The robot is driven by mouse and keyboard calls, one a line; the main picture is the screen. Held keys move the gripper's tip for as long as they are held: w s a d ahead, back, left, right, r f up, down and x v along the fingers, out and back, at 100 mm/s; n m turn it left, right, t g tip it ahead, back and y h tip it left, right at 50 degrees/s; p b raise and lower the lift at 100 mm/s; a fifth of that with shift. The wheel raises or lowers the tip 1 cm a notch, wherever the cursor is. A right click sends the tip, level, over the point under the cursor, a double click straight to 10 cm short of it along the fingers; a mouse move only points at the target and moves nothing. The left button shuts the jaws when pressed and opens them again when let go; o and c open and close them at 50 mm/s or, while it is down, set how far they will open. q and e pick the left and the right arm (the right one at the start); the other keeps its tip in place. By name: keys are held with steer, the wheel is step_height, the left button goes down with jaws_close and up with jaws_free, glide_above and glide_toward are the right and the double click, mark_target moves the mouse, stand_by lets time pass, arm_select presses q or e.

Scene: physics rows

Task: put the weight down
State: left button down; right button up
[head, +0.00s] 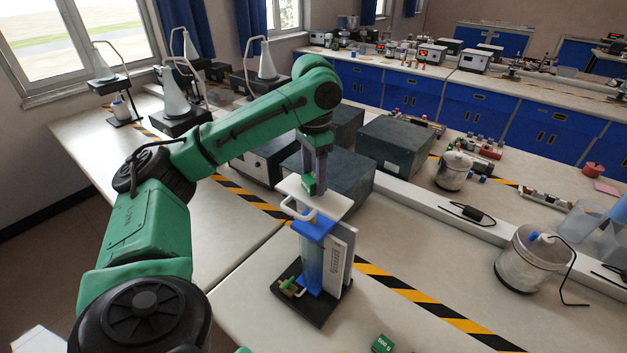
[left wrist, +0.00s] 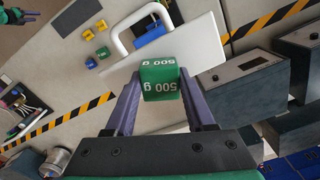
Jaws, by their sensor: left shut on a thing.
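My left gripper (head: 314,180) is shut on a green weight (head: 309,187) marked 500 g. The left wrist view shows the weight (left wrist: 161,82) between the two purple fingers. The weight is over the white plate (head: 335,196) on top of an upright apparatus with a clear blue cylinder (head: 314,262). I cannot tell whether it touches the plate (left wrist: 185,55). The plate has a white loop handle at one side.
Another green 500 g weight (head: 382,343) sits on the table near the front edge. Dark boxes (head: 339,172) stand close behind the plate. A metal pot (head: 530,257) with a wire stands to the right. Striped tape (head: 430,308) crosses the table.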

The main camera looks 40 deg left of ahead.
mark_target(313, 177)
arm_select(q)
steer(key=shift+a+f, duration=0.1)
steer(key=shift+f, duration=0.4)
steer(key=shift+c, duration=1.3)
jaws_free()
steer(key=shift+f, duration=0.1)
step_height(313, 177, up, 12)
steer(key=shift+s, duration=0.1)
